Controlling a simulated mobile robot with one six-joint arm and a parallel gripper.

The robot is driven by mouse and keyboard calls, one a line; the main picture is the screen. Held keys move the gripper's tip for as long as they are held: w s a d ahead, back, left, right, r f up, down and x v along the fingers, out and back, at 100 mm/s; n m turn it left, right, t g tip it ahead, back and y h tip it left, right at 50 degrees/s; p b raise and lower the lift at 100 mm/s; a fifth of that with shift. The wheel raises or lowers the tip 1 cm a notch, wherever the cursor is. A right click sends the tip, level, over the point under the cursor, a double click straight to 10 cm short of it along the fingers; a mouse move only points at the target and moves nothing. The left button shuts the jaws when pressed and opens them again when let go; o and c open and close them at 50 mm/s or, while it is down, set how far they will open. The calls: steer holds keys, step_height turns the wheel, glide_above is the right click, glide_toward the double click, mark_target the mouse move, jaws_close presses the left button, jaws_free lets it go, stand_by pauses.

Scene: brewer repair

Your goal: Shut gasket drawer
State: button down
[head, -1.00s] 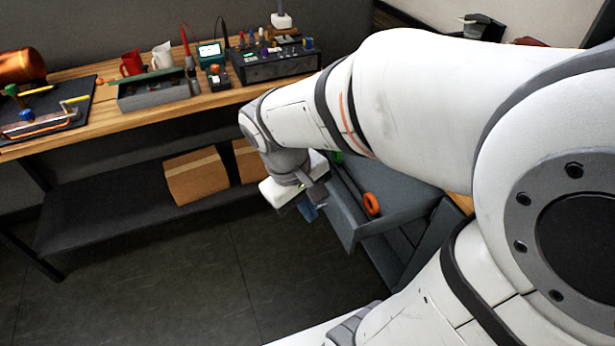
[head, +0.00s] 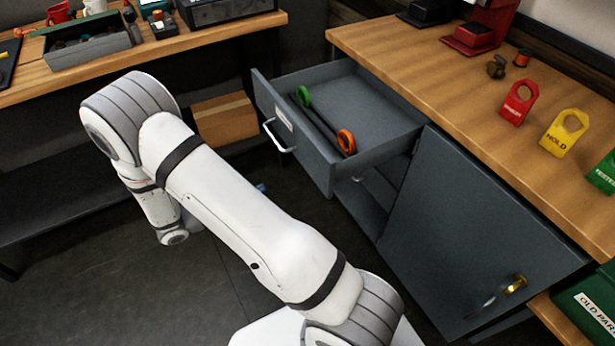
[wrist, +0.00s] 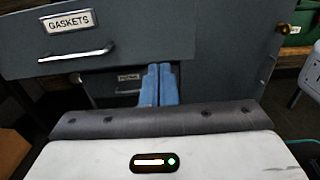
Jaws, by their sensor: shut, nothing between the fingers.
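The gasket drawer (head: 312,158) is pulled out of the grey cabinet below the wooden counter. Its front carries a label and a bar handle (head: 279,140). In the wrist view the GASKETS label (wrist: 68,21) and handle (wrist: 78,53) show at upper left. A green ring (head: 303,96) and an orange ring (head: 346,141) on dark shafts lie inside the drawer. My gripper (wrist: 159,72) is shut and empty, its blue fingers near the drawer front's lower edge in the wrist view. I cannot tell whether they touch it. In the head view my arm mostly hides the gripper.
A cabinet door (head: 450,240) with a brass knob (head: 515,285) stands right of the drawer. Red and yellow tags (head: 565,132) stand on the counter (head: 440,90). A workbench (head: 160,50) and a cardboard box (head: 225,120) are at the back left. Floor is clear before the drawer.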

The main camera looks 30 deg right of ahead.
glide_toward(314, 168)
steer(key=d, duration=0.7)
steer(key=shift+w+f, duration=0.15)
steer(key=shift+f, duration=0.05)
